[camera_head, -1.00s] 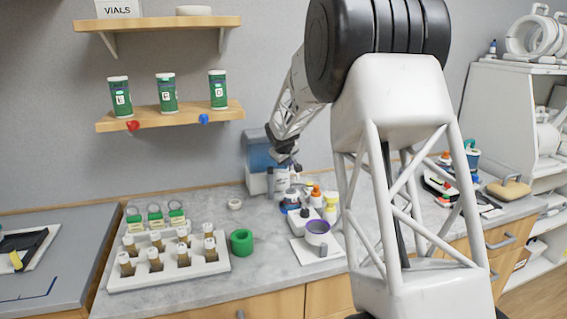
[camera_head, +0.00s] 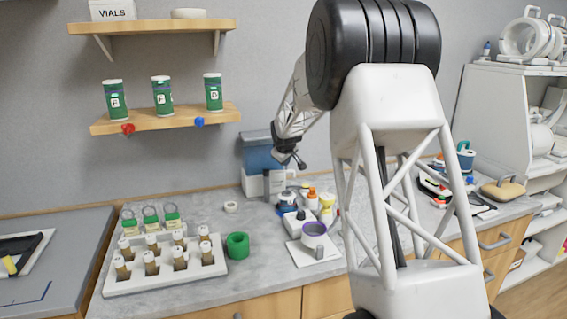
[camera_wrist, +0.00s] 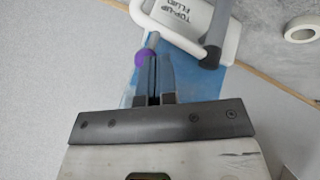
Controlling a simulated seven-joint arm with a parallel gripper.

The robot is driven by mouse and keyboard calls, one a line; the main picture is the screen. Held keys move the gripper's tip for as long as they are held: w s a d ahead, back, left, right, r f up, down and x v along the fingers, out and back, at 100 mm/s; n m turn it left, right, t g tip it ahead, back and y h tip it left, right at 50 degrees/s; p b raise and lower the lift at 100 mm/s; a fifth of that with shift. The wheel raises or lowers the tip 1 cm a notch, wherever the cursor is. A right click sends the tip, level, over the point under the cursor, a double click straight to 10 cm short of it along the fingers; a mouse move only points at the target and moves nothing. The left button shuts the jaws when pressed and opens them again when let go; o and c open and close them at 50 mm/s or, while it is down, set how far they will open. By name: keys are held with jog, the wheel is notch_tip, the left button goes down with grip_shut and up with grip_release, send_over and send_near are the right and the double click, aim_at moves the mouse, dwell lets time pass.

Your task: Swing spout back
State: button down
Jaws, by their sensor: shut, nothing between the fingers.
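A dispenser with a blue tank (camera_head: 262,155) and a white base (camera_head: 258,184) stands against the wall at the back of the bench. In the wrist view its white body (camera_wrist: 185,18), lettered TOP-UP FLUID, shows at the top. A dark grey tube (camera_wrist: 214,32), which looks like the spout, crosses its right end. A short rod with a purple ball (camera_wrist: 145,57) sticks out at the body's left end. My gripper (camera_wrist: 153,62) is shut and empty, its tips beside the purple ball; whether they touch I cannot tell. In the head view my gripper (camera_head: 292,162) is at the tank's right side.
A vial rack (camera_head: 165,262) and a green ring (camera_head: 238,246) stand at the left front. Bottles (camera_head: 312,197) and a purple-rimmed cup (camera_head: 314,229) stand right of the dispenser. A white tape ring (camera_head: 231,207) lies in front of it. A shelf (camera_head: 165,118) hangs above left.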

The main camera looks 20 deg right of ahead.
jog(key=shift+w+d, duration=0.35)
jog(key=shift+w, duration=0.35)
dwell(0.4)
jog(key=s+f+v, duration=0.1)
jog(key=s+v, duration=0.1)
jog(key=v, duration=1)
jog(key=shift+s, duration=0.25)
jog(key=shift+d+r, duration=0.1)
jog(key=shift+r, duration=0.05)
